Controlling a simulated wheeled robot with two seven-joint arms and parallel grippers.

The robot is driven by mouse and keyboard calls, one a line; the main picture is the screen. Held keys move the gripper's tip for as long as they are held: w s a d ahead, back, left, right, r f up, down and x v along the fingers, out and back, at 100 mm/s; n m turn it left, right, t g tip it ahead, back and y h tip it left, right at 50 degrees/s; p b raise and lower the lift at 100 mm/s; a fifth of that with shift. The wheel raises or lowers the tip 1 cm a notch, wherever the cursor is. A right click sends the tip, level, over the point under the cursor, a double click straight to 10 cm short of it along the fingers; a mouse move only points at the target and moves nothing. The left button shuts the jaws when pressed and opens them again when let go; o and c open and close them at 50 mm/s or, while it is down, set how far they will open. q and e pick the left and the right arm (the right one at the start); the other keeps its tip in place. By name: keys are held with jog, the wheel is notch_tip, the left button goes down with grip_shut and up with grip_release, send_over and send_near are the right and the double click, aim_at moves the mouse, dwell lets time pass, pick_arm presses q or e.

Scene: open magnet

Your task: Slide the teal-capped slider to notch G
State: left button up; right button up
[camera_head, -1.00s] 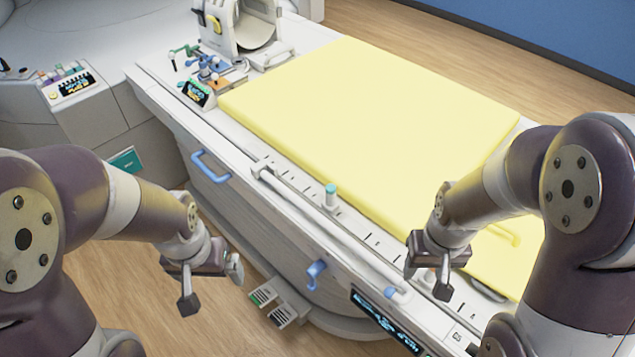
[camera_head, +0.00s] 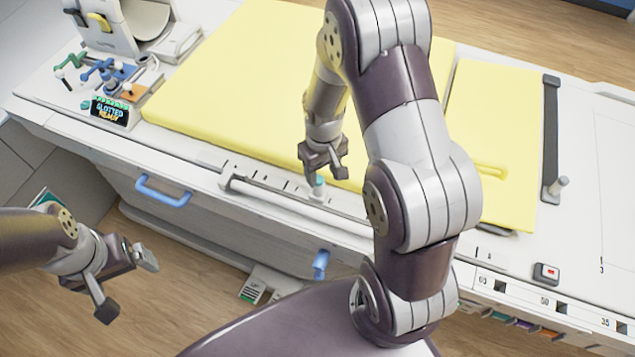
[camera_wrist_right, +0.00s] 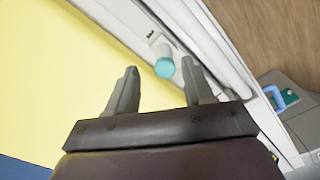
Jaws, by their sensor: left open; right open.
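The teal-capped slider (camera_head: 318,187) stands upright on the rail strip along the bed's front edge. Its teal cap (camera_wrist_right: 165,67) also shows in the right wrist view, with the pale post behind it. My right gripper (camera_head: 327,183) is open at the slider, pointing down. In the right wrist view the cap lies between the lines of the two fingers, near their tips; contact cannot be told. Dark notch marks (camera_head: 262,172) run along the strip; their letters are too small to read, so notch G cannot be picked out. My left gripper (camera_head: 128,282) is open and empty over the floor.
A yellow pad (camera_head: 235,75) covers the bed behind the strip. A pale bar (camera_head: 275,199) runs in front of the slider. Blue handles (camera_head: 163,192) are on the bed's front side. A small display (camera_head: 110,110) stands at the left. My right arm hides part of the strip.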

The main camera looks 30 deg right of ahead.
aim_at(318, 187)
jog(key=f, duration=0.4)
jog(key=w+f, duration=0.1)
jog(key=f, duration=0.1)
jog(key=shift+a+f+p, duration=0.15)
jog(key=shift+a+p, duration=0.15)
jog(key=shift+a, duration=0.05)
jog(key=shift+s+d+f, duration=0.2)
jog(key=shift+f, duration=0.15)
jog(key=shift+w+a+f, duration=0.1)
grip_shut()
